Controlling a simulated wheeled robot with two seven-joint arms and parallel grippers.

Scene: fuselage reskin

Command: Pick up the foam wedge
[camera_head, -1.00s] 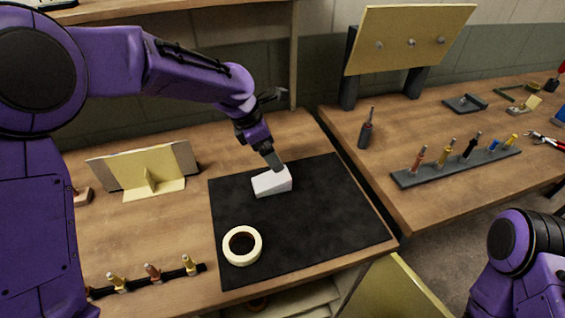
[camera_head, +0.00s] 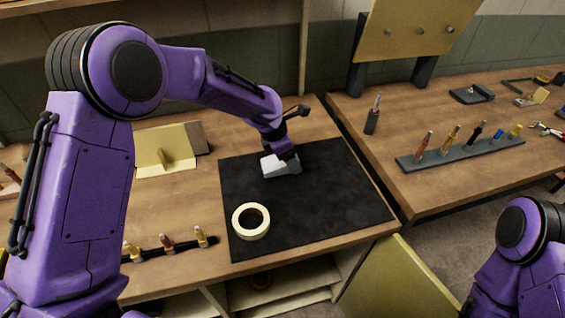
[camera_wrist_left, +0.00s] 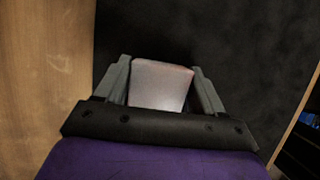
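The foam wedge (camera_head: 279,166) is a small white block on the black mat (camera_head: 325,205), near the mat's back left. My left gripper (camera_head: 288,158) is down over it from above and hides part of it. In the left wrist view the wedge (camera_wrist_left: 160,84) sits between the two grey fingers (camera_wrist_left: 163,85). The left finger looks close against its side, and a thin dark gap shows beside the right finger. I cannot tell whether the fingers press on it. My right gripper is out of view.
A roll of tape (camera_head: 251,221) lies on the mat in front of the wedge. A cream bracket (camera_head: 165,150) stands left of the mat. A dark strip with several pegs (camera_head: 168,246) lies at the front left. A second bench (camera_head: 440,190) holds a tool rack at right.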

